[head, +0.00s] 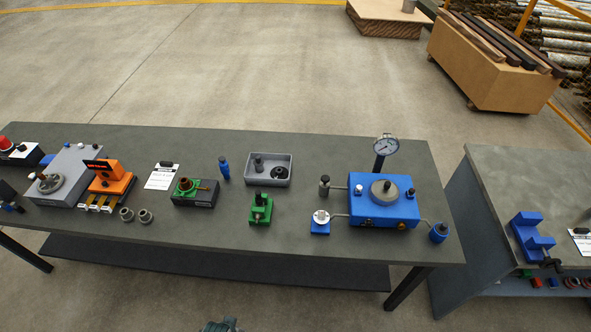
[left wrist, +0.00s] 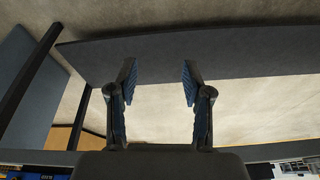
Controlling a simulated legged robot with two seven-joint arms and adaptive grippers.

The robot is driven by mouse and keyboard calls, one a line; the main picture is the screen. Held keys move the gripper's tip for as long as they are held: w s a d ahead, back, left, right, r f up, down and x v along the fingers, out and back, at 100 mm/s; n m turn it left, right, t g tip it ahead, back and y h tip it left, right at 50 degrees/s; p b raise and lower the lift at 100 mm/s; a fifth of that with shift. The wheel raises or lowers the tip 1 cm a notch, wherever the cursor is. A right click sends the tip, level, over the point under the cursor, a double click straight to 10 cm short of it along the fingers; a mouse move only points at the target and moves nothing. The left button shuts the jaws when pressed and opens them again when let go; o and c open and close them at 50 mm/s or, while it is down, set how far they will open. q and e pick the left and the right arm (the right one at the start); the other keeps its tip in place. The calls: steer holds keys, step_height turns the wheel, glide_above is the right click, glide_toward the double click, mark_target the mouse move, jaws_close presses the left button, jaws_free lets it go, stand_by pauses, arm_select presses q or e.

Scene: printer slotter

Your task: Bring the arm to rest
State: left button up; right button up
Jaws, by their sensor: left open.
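My left gripper (left wrist: 158,85) is open and empty in the left wrist view. Its two dark fingers with blue ribbed pads stand apart, with bare concrete floor and a dark grey panel behind them. A small dark piece at the bottom edge of the head view (head: 218,325) may be part of my own arm; its jaws do not show there. My right gripper is not seen in either view.
A long dark workbench (head: 300,218) carries a blue gauge device (head: 385,208), a grey tray (head: 283,178), a green fixture (head: 261,210) and an orange device (head: 110,180). A second bench (head: 490,170) stands right. Floor in front is clear.

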arm_select(q)
steer(key=s+f+g, duration=0.1)
steer(key=s+f, duration=0.2)
steer(key=f, duration=0.8)
steer(key=s+f, duration=0.3)
steer(key=f, duration=0.8)
steer(key=s+a+f+g+b, duration=0.1)
steer(key=s+a+f, duration=0.2)
steer(key=s+f, duration=0.9)
steer(key=s, duration=0.3)
steer(key=shift+a+f, duration=0.15)
steer(key=shift+f, duration=0.05)
